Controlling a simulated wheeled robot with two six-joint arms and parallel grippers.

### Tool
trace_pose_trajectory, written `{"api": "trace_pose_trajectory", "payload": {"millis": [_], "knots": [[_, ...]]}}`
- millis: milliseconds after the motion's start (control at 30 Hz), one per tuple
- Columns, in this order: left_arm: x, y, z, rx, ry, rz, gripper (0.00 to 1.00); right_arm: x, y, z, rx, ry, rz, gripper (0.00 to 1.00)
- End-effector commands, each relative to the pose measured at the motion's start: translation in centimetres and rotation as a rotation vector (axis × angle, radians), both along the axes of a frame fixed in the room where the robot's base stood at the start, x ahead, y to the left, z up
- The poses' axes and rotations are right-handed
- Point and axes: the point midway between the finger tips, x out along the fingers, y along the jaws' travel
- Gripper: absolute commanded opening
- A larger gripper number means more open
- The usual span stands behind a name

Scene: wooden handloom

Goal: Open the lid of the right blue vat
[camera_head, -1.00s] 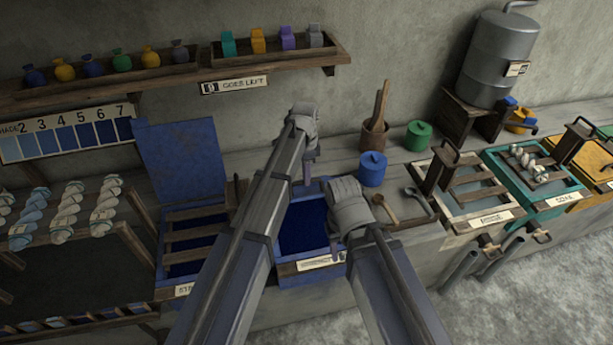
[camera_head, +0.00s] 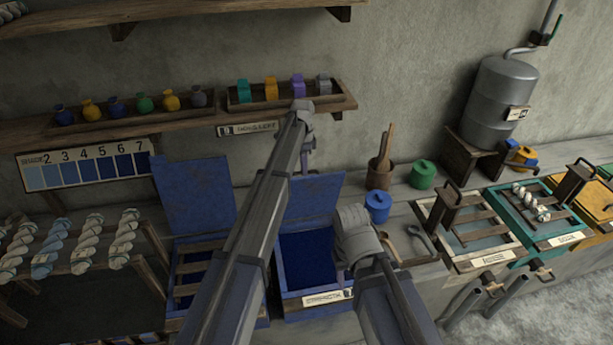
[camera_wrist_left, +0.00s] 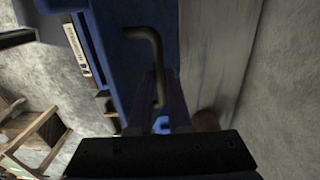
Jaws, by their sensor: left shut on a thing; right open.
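The right blue vat (camera_head: 290,299) stands with its dark blue inside showing. Its blue lid (camera_head: 325,193) stands raised at the back of the vat, partly hidden by my left arm. My left gripper (camera_head: 308,168) is at the raised lid. In the left wrist view, my left gripper (camera_wrist_left: 160,108) is shut on the bent metal lid handle (camera_wrist_left: 156,60), with the blue lid (camera_wrist_left: 115,50) beside it. My right gripper (camera_head: 345,268) is open and empty over the right edge of the vat; its fingers are largely hidden by its own body.
The left blue vat (camera_head: 180,307) has its lid (camera_head: 195,197) standing up. A shelf (camera_head: 215,120) with jars hangs above. A rinse vat (camera_head: 480,235) stands further right.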

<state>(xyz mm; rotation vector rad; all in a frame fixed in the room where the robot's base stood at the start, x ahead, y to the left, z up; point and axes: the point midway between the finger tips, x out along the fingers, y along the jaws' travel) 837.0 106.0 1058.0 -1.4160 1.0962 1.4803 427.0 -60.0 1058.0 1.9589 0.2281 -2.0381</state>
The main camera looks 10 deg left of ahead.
Motion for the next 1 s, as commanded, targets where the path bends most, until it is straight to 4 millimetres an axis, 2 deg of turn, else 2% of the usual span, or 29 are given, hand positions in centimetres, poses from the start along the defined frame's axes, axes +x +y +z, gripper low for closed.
{"api": "trace_pose_trajectory", "payload": {"millis": [33,133,567,600,800,867,1000], "knots": [[0.71,0.24,-0.03,0.002,-0.005,0.002,0.00,0.00,0.00,-0.03,0.000,0.000,0.000,0.50],[1.05,0.39,0.01,0.002,-0.005,0.001,0.00,0.00,0.00,0.02,0.000,0.000,0.000,0.50],[1.12,0.46,0.04,0.001,-0.003,0.001,0.00,0.00,0.00,0.04,0.000,0.000,0.000,0.50],[1.11,0.46,0.04,0.001,-0.003,0.001,0.19,0.00,0.00,0.04,0.000,0.000,0.000,0.50],[1.03,0.40,0.07,0.000,-0.001,0.000,0.42,0.00,0.00,0.07,0.000,0.000,0.000,0.50],[1.02,0.38,0.08,0.000,-0.001,0.000,0.47,0.00,0.00,0.08,0.000,0.000,0.000,0.50],[0.98,0.35,0.11,0.000,0.000,0.000,0.47,0.00,0.00,0.11,0.000,0.000,0.000,0.50]]}}
